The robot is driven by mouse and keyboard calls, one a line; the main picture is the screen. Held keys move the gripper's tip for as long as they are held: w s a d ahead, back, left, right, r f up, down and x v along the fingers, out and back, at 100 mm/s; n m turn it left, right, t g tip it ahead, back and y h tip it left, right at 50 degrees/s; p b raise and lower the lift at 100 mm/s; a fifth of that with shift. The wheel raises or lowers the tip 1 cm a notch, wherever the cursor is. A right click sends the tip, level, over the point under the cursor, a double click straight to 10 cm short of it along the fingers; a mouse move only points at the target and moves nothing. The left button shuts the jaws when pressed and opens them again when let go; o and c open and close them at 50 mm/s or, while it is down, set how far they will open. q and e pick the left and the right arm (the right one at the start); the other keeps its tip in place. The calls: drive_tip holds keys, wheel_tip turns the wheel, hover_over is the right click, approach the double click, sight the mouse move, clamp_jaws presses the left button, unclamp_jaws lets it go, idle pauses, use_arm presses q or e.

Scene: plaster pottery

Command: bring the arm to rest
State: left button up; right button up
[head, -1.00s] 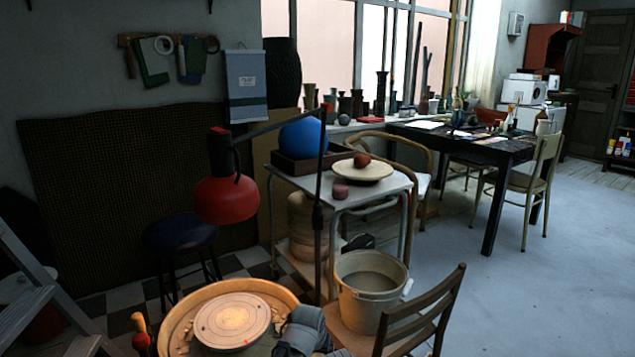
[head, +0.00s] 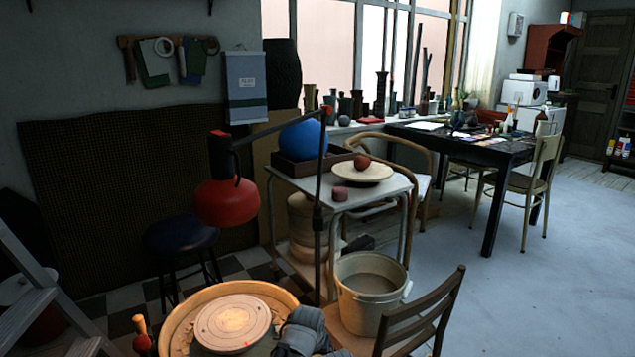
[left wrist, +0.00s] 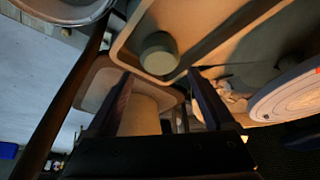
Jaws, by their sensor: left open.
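My left gripper (left wrist: 160,92) shows in the left wrist view as two dark fingers spread well apart, with nothing held between them. It is over a light-rimmed tray (left wrist: 122,48) with a grey-green round piece (left wrist: 158,53) in it, just beyond the fingertips. The pale round wheel head (left wrist: 293,97) lies to the right of the fingers. Neither gripper can be made out in the head view, and my right gripper is in no view.
The pottery wheel (head: 232,324) stands at the front, with a grey cloth (head: 300,332) beside it. A bucket (head: 371,294), wooden chair (head: 432,318), red lamp (head: 227,201) and metal trolley (head: 390,188) crowd its right and back. Open floor (head: 540,290) lies to the right.

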use_arm(q)
drive_tip(key=b+x, duration=0.6)
drive_tip(key=x, duration=0.1)
drive_tip(key=shift+f, duration=0.35)
wheel_tip(320, 180, up, 11)
drive_tip(key=p, duration=1.1)
drive_tip(key=shift+s+r, duration=0.1)
drive_tip(key=s, duration=0.1)
drive_tip(key=s+a, duration=0.1)
drive_tip(key=s+f, duration=0.1)
drive_tip(key=shift+s+a+b, duration=0.3)
drive_tip(key=shift+a+b, duration=0.1)
